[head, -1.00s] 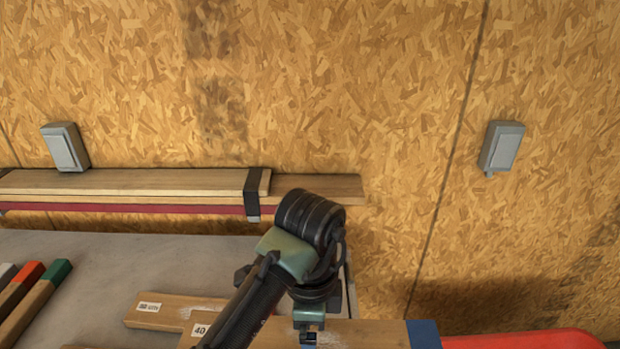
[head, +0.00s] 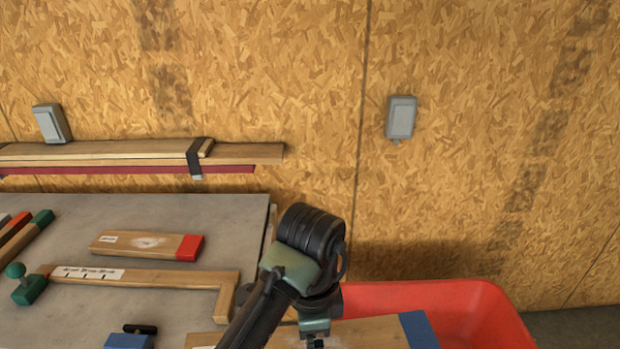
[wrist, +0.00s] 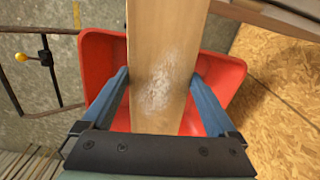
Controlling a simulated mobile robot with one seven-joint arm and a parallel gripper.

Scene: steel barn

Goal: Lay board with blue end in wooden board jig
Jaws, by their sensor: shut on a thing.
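My gripper (head: 315,338) is shut on a pale wooden board (head: 375,332) with a blue end (head: 419,328) pointing right. In the wrist view the board (wrist: 162,50) lies between the two blue fingers of my gripper (wrist: 160,76), with a whitish scuff on its face. The blue end does not show there. The wooden jig (head: 190,279) lies on the grey table to the left, a long strip with a marked white label and a short leg at its right end. My arm hides part of the board.
A red tub (head: 465,300) stands right of the table, beneath the held board. A red-ended board (head: 140,242) lies on the table behind the jig. A green knobbed piece (head: 28,285) sits at the jig's left end, a blue piece (head: 128,341) in front. Several colour-ended boards lie far left.

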